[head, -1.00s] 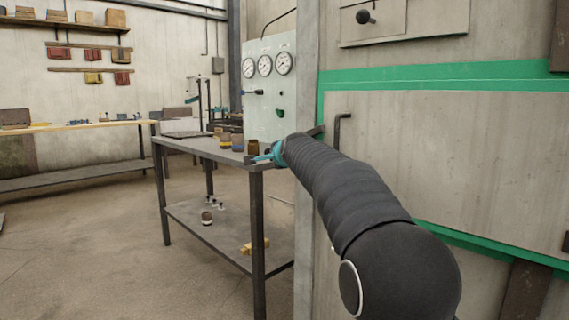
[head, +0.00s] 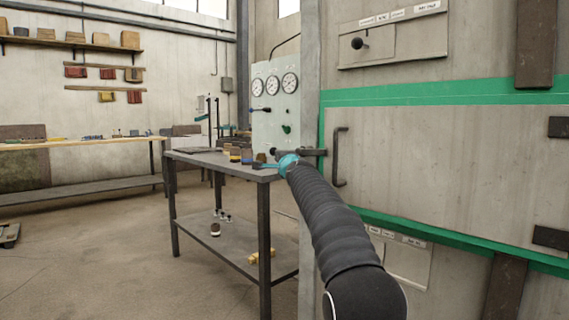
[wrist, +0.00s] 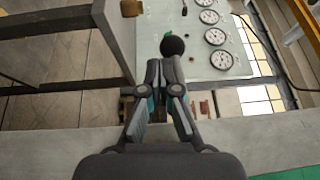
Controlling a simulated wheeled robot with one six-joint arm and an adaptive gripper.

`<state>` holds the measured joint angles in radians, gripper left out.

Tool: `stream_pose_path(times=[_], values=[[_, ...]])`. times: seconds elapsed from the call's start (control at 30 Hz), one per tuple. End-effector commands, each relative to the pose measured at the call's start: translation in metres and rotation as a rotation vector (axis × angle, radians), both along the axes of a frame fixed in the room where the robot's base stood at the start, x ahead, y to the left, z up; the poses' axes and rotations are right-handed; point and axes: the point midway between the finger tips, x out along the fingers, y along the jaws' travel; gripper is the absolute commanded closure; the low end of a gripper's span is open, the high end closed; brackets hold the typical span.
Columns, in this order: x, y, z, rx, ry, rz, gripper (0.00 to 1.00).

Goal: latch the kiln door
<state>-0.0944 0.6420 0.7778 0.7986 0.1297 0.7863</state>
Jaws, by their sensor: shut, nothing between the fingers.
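The kiln door (head: 430,160) is a large grey panel with green strips along its top and bottom, and looks closed against the frame. An upright dark pull handle (head: 337,157) stands near its left edge. A dark latch bar (head: 312,152) lies roughly level across the left post, with a round black knob at its left end. The knob (wrist: 172,47) shows in the wrist view just beyond my fingertips. My gripper (head: 283,162) is shut and empty, close to the knob. I cannot tell whether it touches the knob. Its fingers also show in the wrist view (wrist: 161,68).
A grey metal table (head: 215,160) with small jars stands left of the post. A pale panel with gauges (head: 274,100) is behind the latch. A smaller hatch (head: 395,40) with a knob is above the door. Open floor (head: 100,260) lies to the left.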

Motion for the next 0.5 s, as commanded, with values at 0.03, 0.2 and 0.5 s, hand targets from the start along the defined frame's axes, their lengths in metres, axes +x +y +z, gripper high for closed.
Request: stream_pose_path(times=[0.03,0.2,0.5], values=[[0.0033,0.0027,0.0001,0.004,-0.006,0.003,1.0],[0.0092,0.0061,0.0016,0.014,-0.018,0.007,1.0],[0.012,0.0036,0.0025,0.017,-0.023,0.004,1.0]])
